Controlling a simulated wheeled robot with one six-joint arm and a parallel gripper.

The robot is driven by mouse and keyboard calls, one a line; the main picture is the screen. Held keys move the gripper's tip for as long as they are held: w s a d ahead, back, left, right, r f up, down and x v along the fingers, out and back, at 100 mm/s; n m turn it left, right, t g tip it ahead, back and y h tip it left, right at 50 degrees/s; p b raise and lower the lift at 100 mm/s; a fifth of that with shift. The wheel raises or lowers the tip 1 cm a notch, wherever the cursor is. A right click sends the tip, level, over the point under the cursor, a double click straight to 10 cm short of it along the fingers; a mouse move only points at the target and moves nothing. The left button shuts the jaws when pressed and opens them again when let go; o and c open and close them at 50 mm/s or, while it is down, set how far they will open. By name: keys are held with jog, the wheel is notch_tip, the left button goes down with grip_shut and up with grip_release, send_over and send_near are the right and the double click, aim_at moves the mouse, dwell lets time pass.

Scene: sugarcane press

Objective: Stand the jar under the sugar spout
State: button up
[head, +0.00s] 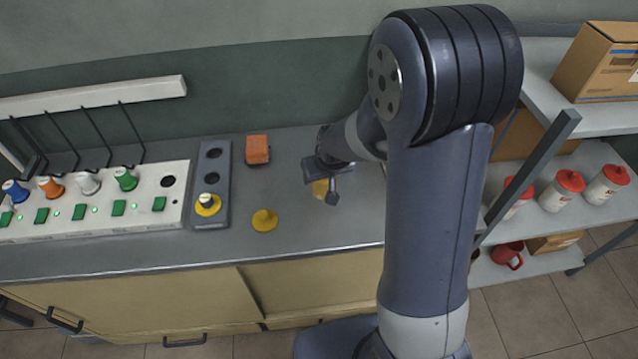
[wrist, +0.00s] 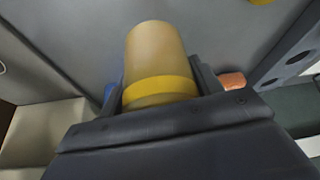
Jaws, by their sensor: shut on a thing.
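My gripper (head: 325,183) is over the right part of the counter and is shut on a tan cylinder with a yellow band (wrist: 155,55). In the wrist view my gripper (wrist: 160,88) has one finger on each side of it. In the head view only a small yellow part of the cylinder (head: 320,188) shows behind the fingers. I cannot tell for sure whether this cylinder is the jar. I cannot make out a sugar spout in either view. Whether the cylinder touches the counter is unclear.
A control panel (head: 90,228) with coloured knobs stands left on the counter (head: 300,232). White red-lided containers (head: 604,186) stand on the right shelf (head: 535,238).

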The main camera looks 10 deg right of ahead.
aim_at(322, 189)
jog(key=shift+f, duration=2.6)
jog(key=shift+f, duration=0.1)
jog(key=o, duration=0.7)
jog(key=shift+f, duration=0.1)
jog(key=o, duration=0.5)
jog(key=shift+c, duration=0.2)
